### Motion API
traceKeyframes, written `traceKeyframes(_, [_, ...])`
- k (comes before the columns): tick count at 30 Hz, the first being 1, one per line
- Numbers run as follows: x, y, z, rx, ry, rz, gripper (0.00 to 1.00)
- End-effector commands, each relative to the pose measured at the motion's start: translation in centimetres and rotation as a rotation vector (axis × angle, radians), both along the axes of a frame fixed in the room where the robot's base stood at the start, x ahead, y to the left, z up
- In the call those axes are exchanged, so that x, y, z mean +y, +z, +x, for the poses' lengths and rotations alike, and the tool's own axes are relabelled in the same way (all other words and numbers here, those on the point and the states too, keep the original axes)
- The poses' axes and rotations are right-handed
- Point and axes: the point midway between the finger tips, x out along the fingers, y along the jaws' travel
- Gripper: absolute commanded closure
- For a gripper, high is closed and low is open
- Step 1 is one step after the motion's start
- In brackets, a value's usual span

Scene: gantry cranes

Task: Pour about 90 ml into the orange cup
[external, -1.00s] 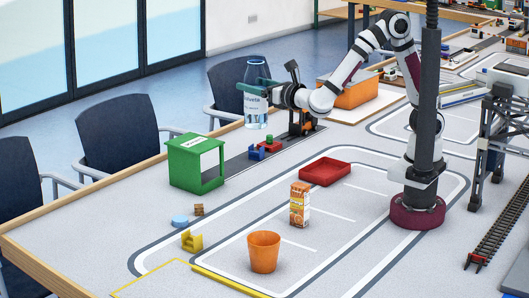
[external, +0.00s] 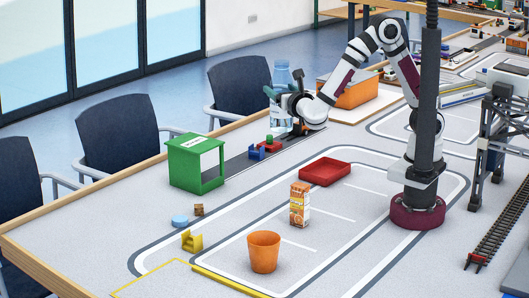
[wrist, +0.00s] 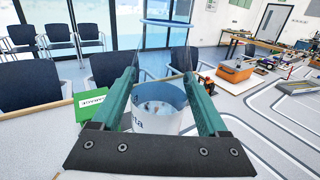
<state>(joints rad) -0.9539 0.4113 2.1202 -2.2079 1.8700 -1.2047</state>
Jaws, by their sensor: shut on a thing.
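The orange cup (external: 263,253) stands upright on the table at the front, its mouth facing up. A clear bottle (external: 281,100) with a pale label is upright at the back of the table in the external view. My gripper (external: 270,92) is shut on the bottle, partly hiding its middle. In the wrist view the bottle (wrist: 158,108) sits between the two green fingers (wrist: 163,95). The gripper is far behind the cup, well apart from it. The water level cannot be made out clearly.
Small red and blue parts (external: 262,149) sit near the bottle.

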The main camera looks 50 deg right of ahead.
Motion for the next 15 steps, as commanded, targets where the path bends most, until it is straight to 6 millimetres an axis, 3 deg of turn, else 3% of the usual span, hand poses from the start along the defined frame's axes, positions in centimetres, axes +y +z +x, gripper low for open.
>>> traceKeyframes(5, [-3.0, -3.5, -2.8, 0.000, -0.255, -0.004, 0.95])
traceKeyframes(9, [-4.8, -6.5, -6.4, 0.001, -0.527, -0.003, 0.95])
traceKeyframes(15, [-5.5, -9.9, -12.6, 0.001, -0.964, -0.002, 0.95])
